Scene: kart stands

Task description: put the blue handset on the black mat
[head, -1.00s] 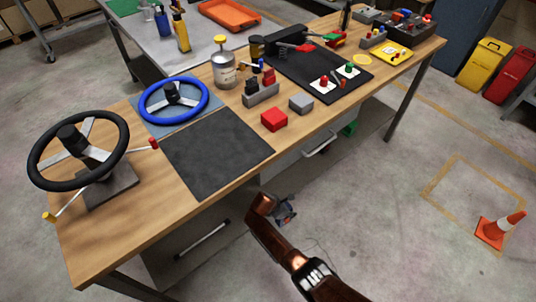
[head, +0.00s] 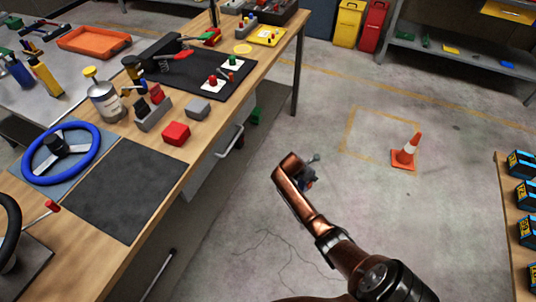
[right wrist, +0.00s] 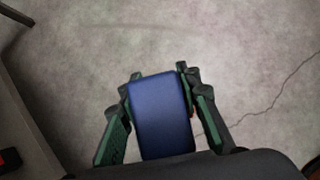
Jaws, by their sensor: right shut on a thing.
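The blue handset (right wrist: 163,115) shows in the right wrist view as a smooth blue block with rounded corners. My right gripper (right wrist: 156,84) is shut on it, with a green and black finger along each side. In the head view my right gripper (head: 309,178) is off the bench's front edge, above the concrete floor, and the handset is largely hidden behind my wrist. The black mat (head: 125,190) lies bare and flat on the wooden bench at left, apart from my gripper. My left gripper is out of view.
A blue steering wheel (head: 62,152) stands left of the mat, and a black one is cut off below it. A red block (head: 176,133), a grey block (head: 198,108) and a tin (head: 105,103) stand beyond the mat. An orange cone (head: 407,152) stands on the floor.

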